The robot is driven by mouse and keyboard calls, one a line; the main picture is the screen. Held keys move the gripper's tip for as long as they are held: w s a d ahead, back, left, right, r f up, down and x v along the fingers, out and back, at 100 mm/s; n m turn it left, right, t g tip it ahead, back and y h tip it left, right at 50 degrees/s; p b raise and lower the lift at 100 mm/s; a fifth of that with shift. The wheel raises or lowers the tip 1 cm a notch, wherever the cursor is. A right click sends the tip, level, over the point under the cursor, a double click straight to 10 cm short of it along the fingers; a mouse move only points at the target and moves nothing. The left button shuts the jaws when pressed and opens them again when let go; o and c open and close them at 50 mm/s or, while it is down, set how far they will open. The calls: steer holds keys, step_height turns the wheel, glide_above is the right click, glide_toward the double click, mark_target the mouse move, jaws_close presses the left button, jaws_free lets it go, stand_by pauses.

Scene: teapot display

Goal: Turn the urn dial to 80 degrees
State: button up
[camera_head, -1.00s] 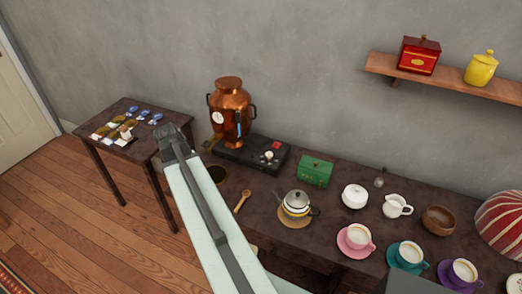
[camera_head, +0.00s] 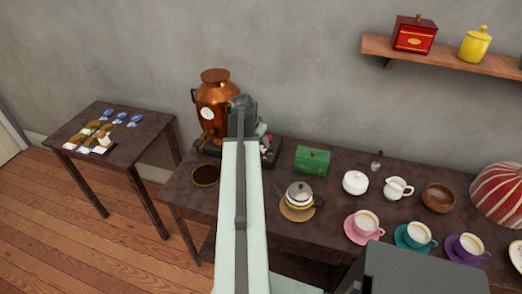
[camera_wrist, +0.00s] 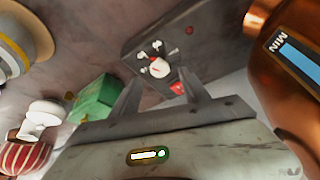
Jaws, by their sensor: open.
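The copper urn (camera_head: 212,88) stands at the back left of the long table, on a dark base (camera_head: 270,152). The urn dial (camera_wrist: 158,67) is a white round knob with a red mark on the dark base, among small white markings in the wrist view; the exact angle is too small to read. My gripper (camera_wrist: 160,76) is open, and its two fingers point toward the dial from either side in the picture. No contact shows. In the head view my gripper (camera_head: 243,103) is in front of the urn's right side and hides most of the dial area.
A round dark-centred dish (camera_head: 206,176) lies left of my arm. Cups, a sugar bowl and a jug stand farther right. The urn's body is close on the wrist view's right.

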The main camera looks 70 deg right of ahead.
mark_target(263, 147)
steer(key=b+x, duration=0.3)
steer(key=x, duration=0.1)
steer(key=shift+f, duration=0.25)
steer(key=shift+r, duration=0.1)
jaws_close()
steer(key=shift+s+n, duration=0.1)
steer(key=shift+n, duration=0.5)
jaws_free()
steer(key=shift+r, duration=0.1)
